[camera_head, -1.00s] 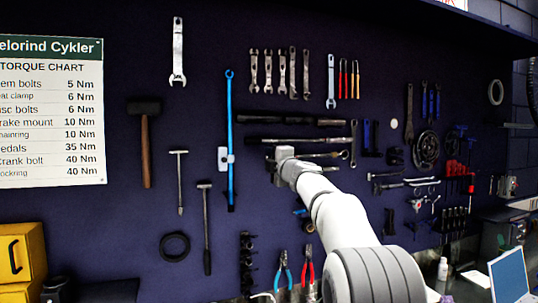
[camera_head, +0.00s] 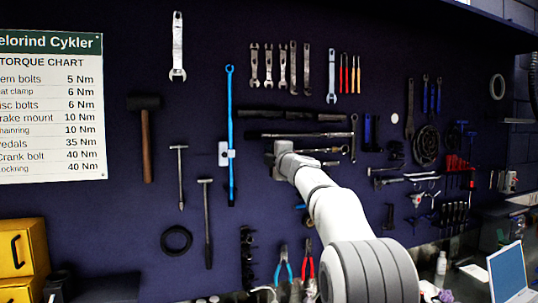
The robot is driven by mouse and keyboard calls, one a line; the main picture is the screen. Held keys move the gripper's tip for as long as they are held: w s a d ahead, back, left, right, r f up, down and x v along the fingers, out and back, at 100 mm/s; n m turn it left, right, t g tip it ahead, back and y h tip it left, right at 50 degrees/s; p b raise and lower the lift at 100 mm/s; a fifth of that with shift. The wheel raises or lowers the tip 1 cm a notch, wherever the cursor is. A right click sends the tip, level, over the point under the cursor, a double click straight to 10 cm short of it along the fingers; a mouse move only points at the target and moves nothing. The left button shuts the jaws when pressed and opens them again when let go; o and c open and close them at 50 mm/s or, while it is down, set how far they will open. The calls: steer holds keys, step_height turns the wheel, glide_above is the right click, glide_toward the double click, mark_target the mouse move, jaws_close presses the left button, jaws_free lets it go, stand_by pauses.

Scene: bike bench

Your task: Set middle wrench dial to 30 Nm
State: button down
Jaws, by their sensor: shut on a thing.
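Three long dark wrenches hang level, one above another, on the dark pegboard wall. The middle wrench (camera_head: 320,135) shows as a dark bar just above the end of my arm. The upper wrench (camera_head: 300,117) is clear of the arm. The lower wrench (camera_head: 325,151) is partly covered by it. My gripper (camera_head: 278,150) is at the left part of these wrenches, shut on what looks like the middle wrench's dial. The fingertips, the dial and its scale are hidden or too small to read.
A blue long tool (camera_head: 231,130) with a pale block hangs close left of my gripper. Hammers, spanners and pliers (camera_head: 308,262) hang around. A torque chart (camera_head: 52,110) is at the left. A yellow case (camera_head: 20,255) and a laptop (camera_head: 508,270) stand below.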

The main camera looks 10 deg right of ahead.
steer(key=p, duration=0.3)
steer(key=shift+r+g, duration=0.3)
steer(key=shift+r, duration=0.05)
steer(key=shift+g+p, duration=0.3)
steer(key=shift+p, duration=1.5)
steer(key=shift+f+g, duration=0.3)
steer(key=shift+g, duration=0.3)
steer(key=shift+f+g+h, duration=0.1)
steer(key=shift+g+h, duration=0.3)
steer(key=shift+g, duration=0.1)
steer(key=c, duration=1.3)
jaws_free()
